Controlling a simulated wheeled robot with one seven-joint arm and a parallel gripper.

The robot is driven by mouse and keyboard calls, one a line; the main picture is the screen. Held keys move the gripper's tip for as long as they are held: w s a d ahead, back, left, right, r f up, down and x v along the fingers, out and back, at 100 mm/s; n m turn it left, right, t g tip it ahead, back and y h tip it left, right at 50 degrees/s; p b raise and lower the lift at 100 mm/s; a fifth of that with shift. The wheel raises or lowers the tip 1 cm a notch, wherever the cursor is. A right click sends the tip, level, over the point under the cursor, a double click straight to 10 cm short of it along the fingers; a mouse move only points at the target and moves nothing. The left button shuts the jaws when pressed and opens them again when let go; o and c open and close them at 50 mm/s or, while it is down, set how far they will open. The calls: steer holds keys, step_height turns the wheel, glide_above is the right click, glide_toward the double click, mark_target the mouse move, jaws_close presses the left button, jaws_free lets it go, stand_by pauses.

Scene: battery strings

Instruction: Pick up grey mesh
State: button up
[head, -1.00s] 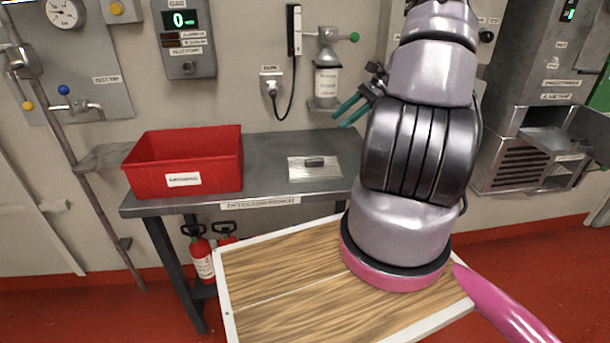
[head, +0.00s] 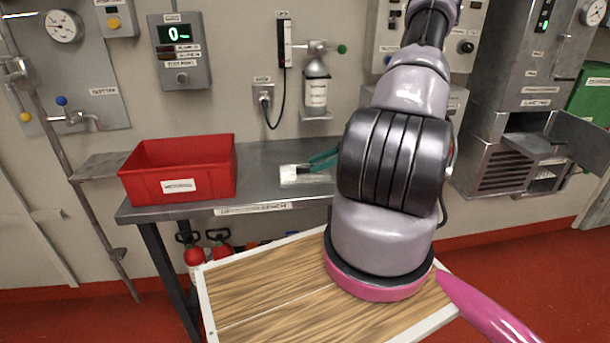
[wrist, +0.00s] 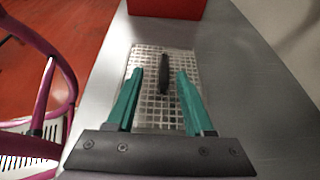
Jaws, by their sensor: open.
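The grey mesh (wrist: 150,97) is a flat rectangular grid with a black bar handle (wrist: 164,74) on top, lying on the metal bench. It also shows in the head view (head: 290,175), partly hidden by my gripper. My gripper (wrist: 160,75) has two green fingers, open, with the black handle between them in the wrist view. In the head view the green fingers (head: 322,160) are just above the mesh, at its right side. I cannot tell whether they touch it. Nothing is held.
A red bin (head: 180,172) stands on the left of the bench (head: 262,160); its side also shows in the wrist view (wrist: 166,8). A wooden-topped surface (head: 270,290) is in front. Fire extinguishers (head: 194,256) stand under the bench. A gas bottle (head: 316,90) hangs on the wall.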

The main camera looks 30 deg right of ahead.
mark_target(308, 166)
steer(key=x, duration=0.4)
steer(key=shift+w+a, duration=0.1)
steer(key=shift+w, duration=0.25)
jaws_close()
stand_by(1.1)
